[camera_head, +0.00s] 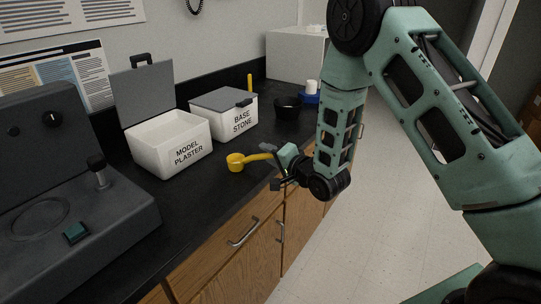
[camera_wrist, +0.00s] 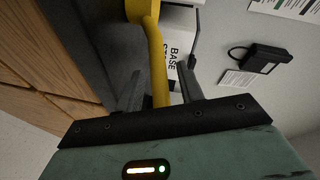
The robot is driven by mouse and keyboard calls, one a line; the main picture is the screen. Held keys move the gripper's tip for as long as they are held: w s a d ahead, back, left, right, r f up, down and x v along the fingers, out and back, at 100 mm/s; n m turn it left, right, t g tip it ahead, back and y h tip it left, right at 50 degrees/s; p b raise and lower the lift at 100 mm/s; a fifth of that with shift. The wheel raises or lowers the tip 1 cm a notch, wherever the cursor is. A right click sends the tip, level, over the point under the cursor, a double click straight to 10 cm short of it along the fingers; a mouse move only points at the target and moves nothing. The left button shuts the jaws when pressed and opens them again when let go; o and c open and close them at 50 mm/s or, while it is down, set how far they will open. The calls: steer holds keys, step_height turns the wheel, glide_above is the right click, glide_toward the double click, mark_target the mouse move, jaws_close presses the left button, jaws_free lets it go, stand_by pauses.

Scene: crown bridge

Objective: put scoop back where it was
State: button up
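The yellow scoop (camera_head: 236,163) is at the counter's front part, right of the MODEL PLASTER box, its handle toward my gripper (camera_head: 283,171). In the wrist view the scoop's handle (camera_wrist: 156,62) runs between the two dark fingers of my gripper (camera_wrist: 161,80). A gap shows on each side of the handle, so the fingers look open around it. The scoop's bowl is partly cut off at the top of the wrist view. The MODEL PLASTER box (camera_head: 183,150) has its grey lid (camera_head: 143,95) raised. The BASE STONE box (camera_head: 238,121) has its lid down.
A yellow stick (camera_head: 250,82) stands up behind the BASE STONE box. A black bowl (camera_head: 287,108) and a blue item with a white top (camera_head: 311,93) stand to its right. A dark machine (camera_head: 75,185) fills the left. Bare black counter (camera_head: 160,205) lies in front of the boxes.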

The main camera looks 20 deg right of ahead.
steer(key=r+p+v, duration=0.1)
steer(key=p+v, duration=0.3)
steer(key=v, duration=0.8)
steer(key=s+a+r+n+g+h, duration=0.1)
steer(key=s+a+n+g, duration=0.25)
steer(key=a+n, duration=0.2)
steer(key=s+a+r+n+g, duration=0.1)
steer(key=s+a+n+g, duration=0.25)
steer(key=a+g, duration=0.2)
steer(key=s+r+n+g+h, duration=0.2)
steer(key=s+r+n+g, duration=0.1)
steer(key=s, duration=0.7)
steer(key=s+a+r+n+g+h, duration=0.1)
steer(key=s+r+n, duration=0.4)
steer(key=s, duration=0.5)
steer(key=shift+s+n+g+h, duration=0.15)
steer(key=shift+n+g+h, duration=0.35)
steer(key=shift+g, duration=0.6)
